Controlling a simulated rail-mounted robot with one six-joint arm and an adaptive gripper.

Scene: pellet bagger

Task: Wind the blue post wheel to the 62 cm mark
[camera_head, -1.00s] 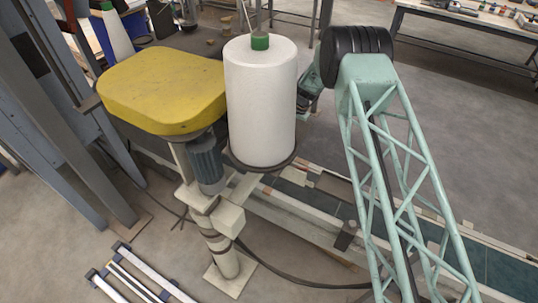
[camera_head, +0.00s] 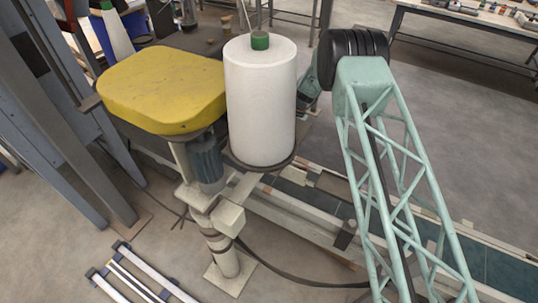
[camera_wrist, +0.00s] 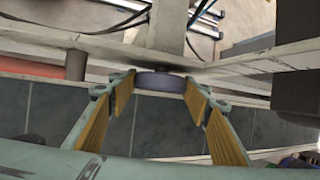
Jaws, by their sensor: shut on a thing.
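In the wrist view the fingers of my gripper (camera_wrist: 161,92), with yellow pads, stand on both sides of a blue-grey round wheel (camera_wrist: 161,82). They are shut on it, and the wheel lies at the fingertips, seen nearly edge-on. It sits on a pale beam and post (camera_wrist: 168,35). In the head view my gripper and the wheel are hidden behind the white roll. No scale or 62 cm mark can be read in either view.
A white film roll (camera_head: 260,105) with a green core stands beside a yellow cover (camera_head: 160,88) and a motor (camera_head: 206,162). Grey columns (camera_head: 62,110) stand at left. A workbench (camera_head: 470,22) is at the back right.

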